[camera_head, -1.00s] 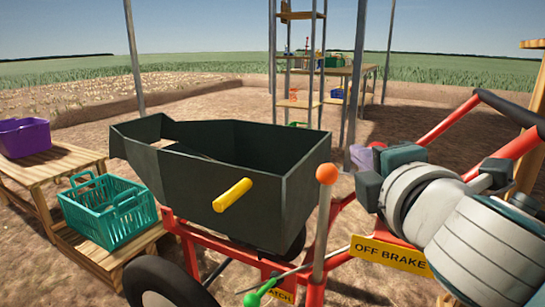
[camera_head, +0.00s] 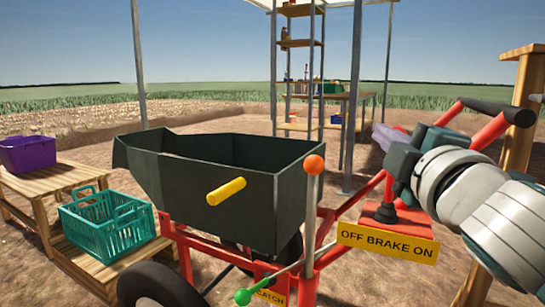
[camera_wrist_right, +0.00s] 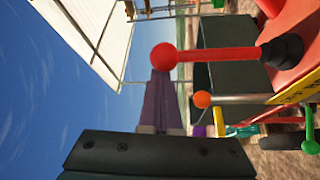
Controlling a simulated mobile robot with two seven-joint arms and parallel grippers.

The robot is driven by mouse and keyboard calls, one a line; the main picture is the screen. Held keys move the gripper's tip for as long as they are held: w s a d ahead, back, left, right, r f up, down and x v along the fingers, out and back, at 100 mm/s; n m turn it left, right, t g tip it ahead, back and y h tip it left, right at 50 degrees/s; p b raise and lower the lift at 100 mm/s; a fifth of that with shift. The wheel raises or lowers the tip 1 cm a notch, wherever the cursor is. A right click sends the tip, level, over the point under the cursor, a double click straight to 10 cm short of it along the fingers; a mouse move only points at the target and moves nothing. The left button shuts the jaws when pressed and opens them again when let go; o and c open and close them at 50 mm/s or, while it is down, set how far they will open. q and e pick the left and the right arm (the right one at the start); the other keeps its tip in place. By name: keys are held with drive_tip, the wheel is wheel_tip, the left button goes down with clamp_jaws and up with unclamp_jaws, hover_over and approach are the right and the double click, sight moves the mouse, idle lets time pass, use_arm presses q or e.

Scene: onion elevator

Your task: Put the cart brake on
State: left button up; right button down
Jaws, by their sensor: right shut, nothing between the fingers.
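The cart's red brake lever (camera_wrist_right: 225,54) shows in the right wrist view, with a red ball knob (camera_wrist_right: 163,57) and a black boot (camera_wrist_right: 283,50) at its base. In the head view the boot (camera_head: 385,213) sits on a red block behind the yellow "OFF BRAKE ON" sign (camera_head: 387,243); the knob is hidden there by my right arm. My right gripper (camera_head: 385,137) is shut and empty. Its purple fingers (camera_wrist_right: 162,105) are close to the knob in the right wrist view; I cannot tell whether they touch it. My left gripper is not in view.
The dark cart tub (camera_head: 235,155) has a yellow handle (camera_head: 226,191). An orange-knobbed lever (camera_head: 314,165) and a green-knobbed latch lever (camera_head: 243,296) stand near my arm. A teal basket (camera_head: 105,220) and purple crate (camera_head: 27,153) are on wooden steps at left.

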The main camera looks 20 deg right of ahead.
drive_tip(key=s+d+m+t+h+b, duration=0.1)
drive_tip(key=s+d+m+h+b, duration=0.1)
drive_tip(key=s+d+m+b, duration=0.2)
drive_tip(key=shift+s+f+m+t+h+b, duration=0.3)
drive_tip(key=shift+f+m+t+b, duration=0.1)
drive_tip(key=shift+m+b, duration=0.55)
